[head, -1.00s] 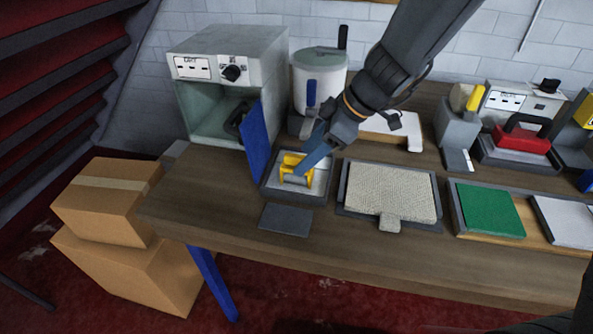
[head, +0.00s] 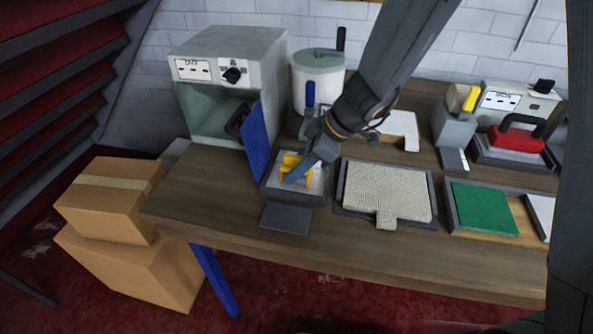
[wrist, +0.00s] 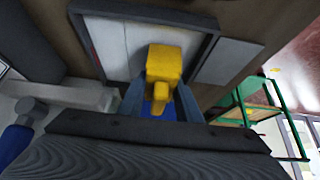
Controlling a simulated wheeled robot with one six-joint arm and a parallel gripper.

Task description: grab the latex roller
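The latex roller (head: 290,165), with a yellow handle and frame, lies in a grey-rimmed tray (head: 306,198) with a pale floor at the left of the bench. My gripper (head: 300,172) is low over this tray, right at the roller, and hides part of it. In the wrist view the yellow roller part (wrist: 164,64) shows between and just beyond the two fingers of my gripper (wrist: 160,88). The fingers stand apart on either side of it. I see no clear contact, and the roller still appears to rest in the tray.
A blue door (head: 257,140) of the grey oven (head: 230,60) stands open close left of the tray. A dark flat plate (head: 286,219) lies in front. A beige mesh pad (head: 388,190) is to the right. A white pot (head: 318,82) stands behind.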

